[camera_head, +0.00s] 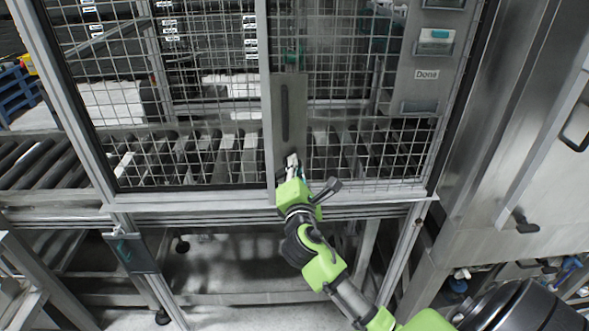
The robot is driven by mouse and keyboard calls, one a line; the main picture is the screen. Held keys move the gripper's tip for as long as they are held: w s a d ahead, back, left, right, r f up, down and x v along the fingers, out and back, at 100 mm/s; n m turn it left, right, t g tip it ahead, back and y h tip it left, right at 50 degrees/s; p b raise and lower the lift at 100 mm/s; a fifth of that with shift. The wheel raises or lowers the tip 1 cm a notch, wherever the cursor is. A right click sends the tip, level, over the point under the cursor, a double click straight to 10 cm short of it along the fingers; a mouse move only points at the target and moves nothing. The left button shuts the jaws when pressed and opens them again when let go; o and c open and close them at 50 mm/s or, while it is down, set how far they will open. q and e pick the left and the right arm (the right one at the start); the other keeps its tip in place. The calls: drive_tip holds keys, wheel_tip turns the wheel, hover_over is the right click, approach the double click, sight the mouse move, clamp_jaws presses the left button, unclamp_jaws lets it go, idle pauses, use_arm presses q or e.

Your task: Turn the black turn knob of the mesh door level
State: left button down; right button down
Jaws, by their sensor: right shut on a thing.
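The mesh door (372,180) stands upright in front of me, closed against its frame as far as I can see. A grey metal plate (295,85) on its left edge carries a long dark vertical handle (284,112). My right gripper (291,163) reaches up from the lower right to the lower end of this plate. It is shut on the black turn knob, which its fingers hide almost wholly, so the knob's angle cannot be read. My left gripper is not in view.
A second mesh panel (165,95) is to the left, with a roller conveyor (40,160) behind and beside it. A steel cabinet (500,120) stands close on the right.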

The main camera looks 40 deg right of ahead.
drive_tip(key=shift+f+m+b, duration=0.3)
drive_tip(key=shift+m+b, duration=0.2)
drive_tip(key=shift+m, duration=0.6)
drive_tip(key=shift+f+m+b, duration=0.3)
drive_tip(key=shift+m+b, duration=0.15)
drive_tip(key=shift+m, duration=0.65)
drive_tip(key=shift+f+m+b, duration=0.3)
drive_tip(key=shift+m+b, duration=0.2)
drive_tip(key=shift+m, duration=0.6)
drive_tip(key=c, duration=2.2)
unclamp_jaws()
drive_tip(key=shift+o, duration=0.2)
drive_tip(key=shift+r, duration=0.15)
drive_tip(key=shift+r, duration=0.1)
drive_tip(key=v, duration=1.2)
